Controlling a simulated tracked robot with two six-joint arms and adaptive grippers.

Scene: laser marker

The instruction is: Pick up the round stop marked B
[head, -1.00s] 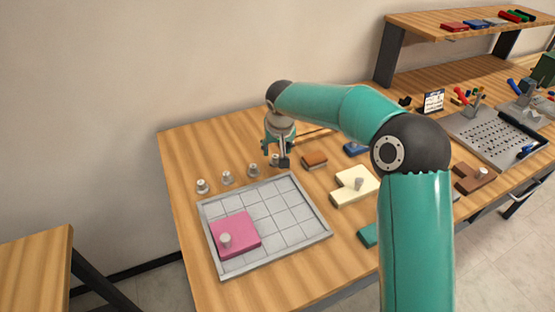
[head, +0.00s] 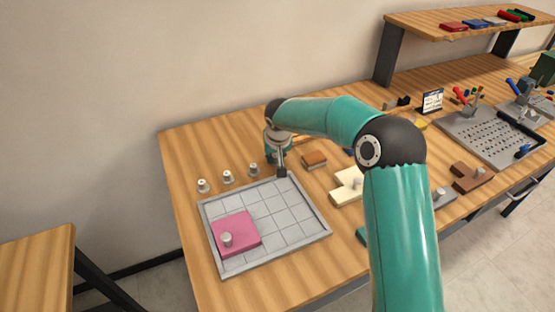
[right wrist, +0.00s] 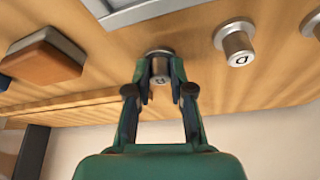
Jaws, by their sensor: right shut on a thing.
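My right gripper (head: 281,168) is above the table near the back edge of the grey tray, and its held stop is hidden in the head view. In the right wrist view the gripper (right wrist: 160,85) is shut on a round metal stop (right wrist: 160,68); the letter on its face is too small to read surely. I cannot tell whether this stop touches the table. Three other round stops, left (head: 203,186), middle (head: 228,177) and right (head: 254,170), stand in a row to its left. My left gripper is not in view.
The grey gridded tray (head: 283,232) holds a pink knobbed block (head: 236,233). A brown-topped eraser-like block (head: 314,159) lies right of the gripper. Cream (head: 346,194) and brown (head: 470,177) knobbed pieces lie further right. Bare table lies left of the tray.

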